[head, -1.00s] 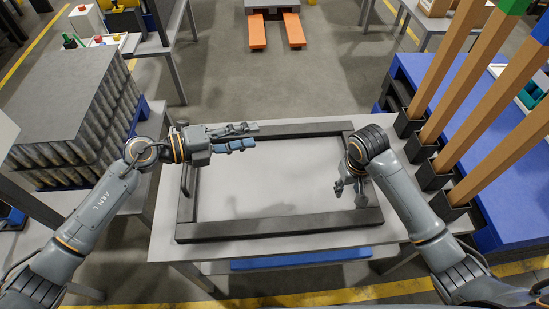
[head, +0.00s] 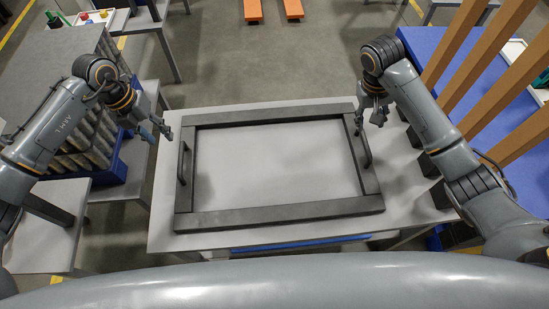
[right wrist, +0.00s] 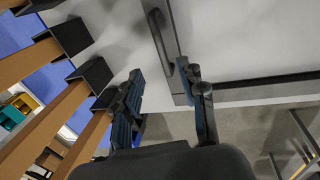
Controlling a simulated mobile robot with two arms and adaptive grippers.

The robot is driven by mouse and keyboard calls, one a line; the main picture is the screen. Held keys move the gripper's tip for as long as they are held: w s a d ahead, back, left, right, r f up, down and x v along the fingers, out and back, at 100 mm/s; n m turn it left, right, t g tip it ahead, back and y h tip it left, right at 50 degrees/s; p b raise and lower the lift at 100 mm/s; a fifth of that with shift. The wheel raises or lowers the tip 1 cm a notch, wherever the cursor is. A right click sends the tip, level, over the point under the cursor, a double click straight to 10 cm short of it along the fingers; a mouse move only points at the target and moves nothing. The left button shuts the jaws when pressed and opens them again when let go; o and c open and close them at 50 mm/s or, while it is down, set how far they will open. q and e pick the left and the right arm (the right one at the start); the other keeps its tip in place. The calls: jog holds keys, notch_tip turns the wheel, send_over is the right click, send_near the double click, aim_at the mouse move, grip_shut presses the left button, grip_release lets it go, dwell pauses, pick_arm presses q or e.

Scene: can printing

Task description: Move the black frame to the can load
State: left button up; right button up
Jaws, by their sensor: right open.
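The black frame (head: 280,213) lies flat on the light table, a rectangle with a handle on its left bar (head: 184,162) and one on its right bar (head: 366,150). My left gripper (head: 159,135) is open and empty, above the table's left edge near the frame's far left corner. My right gripper (head: 371,122) is open and empty, over the frame's far right corner. In the right wrist view, the right handle (right wrist: 160,42) is beyond my open fingers (right wrist: 165,92), apart from them. The can load (head: 85,160) stands at the left, partly hidden by my left arm.
The table (head: 163,215) has a bare margin around the frame. Several orange-brown posts (head: 470,65) in black sockets stand on a blue pallet (head: 422,45) at the right. A grey side table (head: 50,220) stands at the left.

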aim_at(180, 156)
pick_arm(q)
jog(key=d+f, duration=0.1)
jog(key=f, duration=0.7)
jog(key=d+f, duration=0.1)
jog(key=f, duration=0.3)
jog(key=shift+d+f, duration=0.3)
jog(key=shift+f, duration=0.1)
pick_arm(e)
jog(key=d+f, duration=0.1)
jog(key=f, duration=0.7)
jog(key=d+f, duration=0.1)
jog(key=f, duration=0.3)
jog(key=shift+d+f, duration=0.3)
jog(key=shift+f, duration=0.1)
pick_arm(q)
grip_shut()
pick_arm(e)
grip_shut()
pick_arm(q)
jog(key=shift+w, duration=0.1)
pick_arm(e)
jog(key=shift+w, duration=0.1)
pick_arm(q)
jog(key=shift+r, duration=0.15)
pick_arm(e)
jog(key=shift+r, duration=0.15)
